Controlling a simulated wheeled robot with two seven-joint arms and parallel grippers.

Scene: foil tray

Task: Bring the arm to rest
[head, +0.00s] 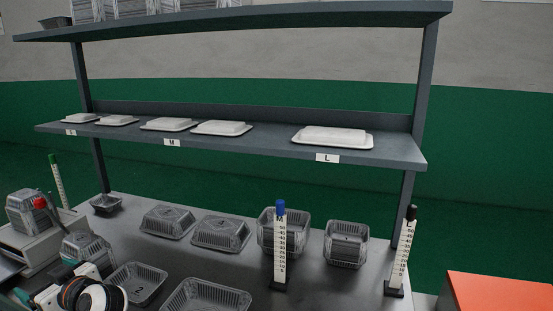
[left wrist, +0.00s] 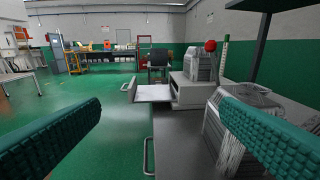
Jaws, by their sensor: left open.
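My left arm (head: 95,296) shows at the bottom left of the head view, low at the table's left front. My left gripper (head: 48,283) is partly cut off there. In the left wrist view, the two green ribbed fingers of the left gripper (left wrist: 160,108) stand wide apart with nothing between them. My right gripper is in neither view.
Foil trays (head: 221,232) stand in rows on the grey table (head: 190,265), with upright size gauges (head: 280,245) among them. A shelf (head: 260,146) with white lids spans above. An orange-topped box (head: 500,293) is at right. Open green floor (left wrist: 75,110) lies to the left.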

